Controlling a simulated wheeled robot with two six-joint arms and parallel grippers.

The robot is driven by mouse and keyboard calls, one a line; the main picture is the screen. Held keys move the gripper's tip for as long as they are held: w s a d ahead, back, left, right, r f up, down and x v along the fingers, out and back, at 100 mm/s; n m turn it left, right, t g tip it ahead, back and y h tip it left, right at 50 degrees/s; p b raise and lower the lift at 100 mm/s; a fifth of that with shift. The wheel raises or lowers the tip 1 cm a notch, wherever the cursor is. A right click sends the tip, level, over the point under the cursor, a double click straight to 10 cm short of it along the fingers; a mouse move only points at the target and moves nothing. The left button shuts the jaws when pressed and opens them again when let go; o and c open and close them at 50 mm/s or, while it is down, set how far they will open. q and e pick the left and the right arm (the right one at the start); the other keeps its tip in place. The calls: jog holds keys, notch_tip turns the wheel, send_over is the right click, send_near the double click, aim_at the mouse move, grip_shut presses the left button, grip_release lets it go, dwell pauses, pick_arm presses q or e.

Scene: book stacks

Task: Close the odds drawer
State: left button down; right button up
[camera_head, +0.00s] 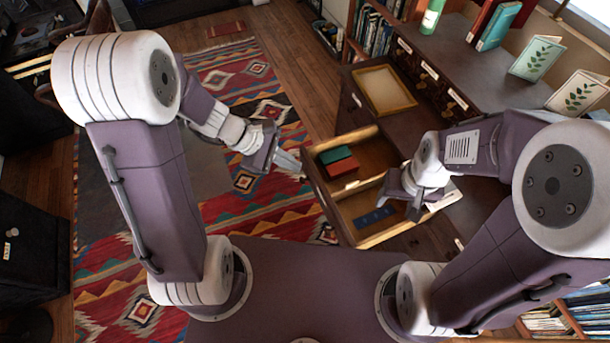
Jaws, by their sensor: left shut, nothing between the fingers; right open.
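A wooden drawer (311,185) stands pulled out of the dark cabinet, and I cannot read a label on it. A divider splits it inside. A green and a red block (341,167) lie in the far compartment, and a flat blue piece (374,218) lies in the near one. My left gripper (288,163) is shut and empty, just left of the drawer's front, with a small gap that I cannot judge exactly. My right gripper (414,208) is open and empty over the drawer's right part, and it hides some of the interior.
The cabinet top (480,75) holds a green bottle (432,16), books (498,26) and two leaf-pattern cards (537,58). A patterned rug (265,205) covers open floor at left.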

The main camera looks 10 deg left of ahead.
pick_arm(q)
jog(key=w+a+f+n+t+b, duration=0.3)
jog(key=w+a+f+n, duration=0.35)
jog(key=f, duration=0.35)
jog(key=n+b, duration=0.2)
jog(key=b, duration=0.1)
send_near(309, 167)
notch_tip(309, 167, down, 5)
jog(key=w+d, duration=0.1)
jog(key=d, duration=0.1)
jog(key=shift+w+d+r+h, duration=0.25)
jog(key=shift+w+d+h, duration=0.15)
jog(key=shift+d, duration=0.35)
pick_arm(e)
notch_tip(309, 167, down, 8)
jog(key=shift+a+f, duration=0.15)
jog(key=shift+w, duration=0.1)
